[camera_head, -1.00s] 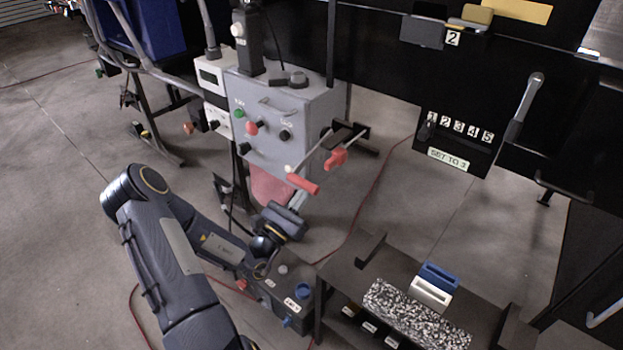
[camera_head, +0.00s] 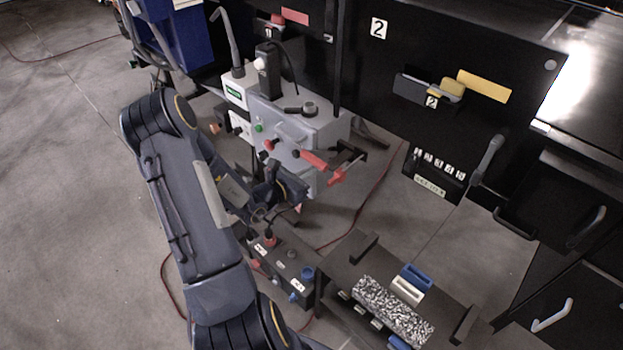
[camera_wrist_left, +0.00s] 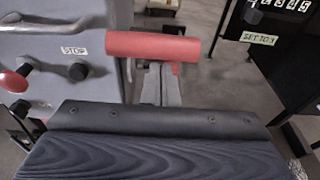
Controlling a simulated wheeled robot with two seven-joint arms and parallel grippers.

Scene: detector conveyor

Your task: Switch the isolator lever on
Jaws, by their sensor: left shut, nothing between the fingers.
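The isolator lever's red handle (camera_head: 313,160) stands out at the front right of the grey control box (camera_head: 318,133). In the left wrist view, the red handle (camera_wrist_left: 153,46) lies nearly level across the upper middle. My left gripper (camera_head: 303,178) is at the lower front of the box, just below the handle. In the left wrist view, its shut fingers (camera_wrist_left: 160,82) point up at the handle's underside with nothing between them. I cannot tell whether they touch it. The lever's pivot is mostly hidden. My right gripper is not in view.
A dark bench (camera_head: 345,262) stands at the lower right. A black panel with numbers (camera_head: 437,172) is further right.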

